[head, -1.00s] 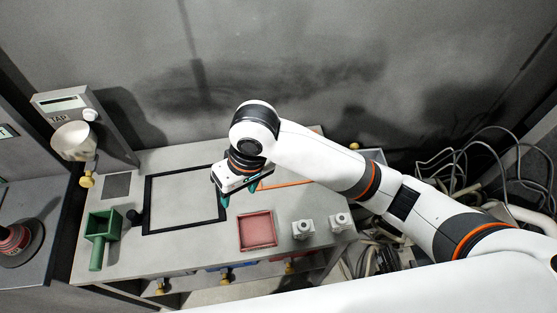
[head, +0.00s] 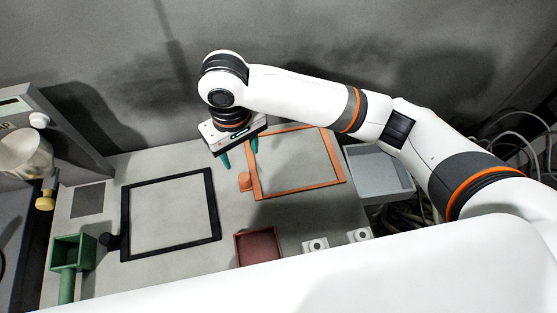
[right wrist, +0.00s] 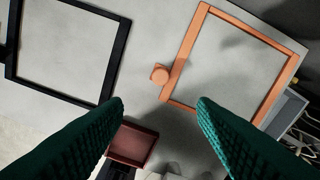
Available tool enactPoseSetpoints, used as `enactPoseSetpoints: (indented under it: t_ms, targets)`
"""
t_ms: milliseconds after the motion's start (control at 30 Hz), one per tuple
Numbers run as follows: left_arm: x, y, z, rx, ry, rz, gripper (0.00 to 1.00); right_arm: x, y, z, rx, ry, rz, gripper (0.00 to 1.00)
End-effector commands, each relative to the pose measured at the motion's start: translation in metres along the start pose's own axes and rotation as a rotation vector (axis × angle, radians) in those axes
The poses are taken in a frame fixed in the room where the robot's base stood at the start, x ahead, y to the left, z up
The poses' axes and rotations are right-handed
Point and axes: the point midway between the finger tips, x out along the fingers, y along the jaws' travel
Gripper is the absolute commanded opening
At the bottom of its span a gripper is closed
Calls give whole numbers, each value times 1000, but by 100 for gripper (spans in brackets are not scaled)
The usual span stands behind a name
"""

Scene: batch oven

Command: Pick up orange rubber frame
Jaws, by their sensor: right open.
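The orange rubber frame (head: 337,166) lies flat on the grey bench, right of the black frame. A small orange knob (head: 245,181) sticks out from its left side. In the right wrist view the orange frame (right wrist: 187,55) is at the upper right, with its knob (right wrist: 160,74) near the middle. My right gripper (head: 240,162) is open and empty, its green fingers pointing down above the bench at the frame's left side, near the knob. In the right wrist view its fingers (right wrist: 160,104) are spread wide with nothing between them. My left gripper is not in view.
A black frame (head: 215,204) lies to the left. A red tray (head: 238,250) and white blocks (head: 315,245) sit in front. A green box (head: 68,252) stands at the left, a grey bin (head: 379,190) at the right. A grey wall rises behind the bench.

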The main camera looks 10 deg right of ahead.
Motion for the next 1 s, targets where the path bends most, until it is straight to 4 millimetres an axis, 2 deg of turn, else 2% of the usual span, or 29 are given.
enactPoseSetpoints:
  t_ms: [33, 167, 400, 500, 767, 1000]
  targets:
    - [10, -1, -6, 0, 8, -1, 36, 10, 0, 0, 1, 0, -1, 52]
    - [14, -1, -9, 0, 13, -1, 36, 20, 0, 0, 1, 1, 0, 52]
    - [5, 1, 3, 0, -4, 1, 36, 57, 0, -1, 1, 3, 0, 52]
    - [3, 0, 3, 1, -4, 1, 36, 71, 0, 0, 1, 2, -1, 52]
    - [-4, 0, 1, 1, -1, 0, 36, 92, 1, 0, 1, 3, -1, 52]
    - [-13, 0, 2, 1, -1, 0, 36, 127, 4, 0, 0, 1, -1, 52]
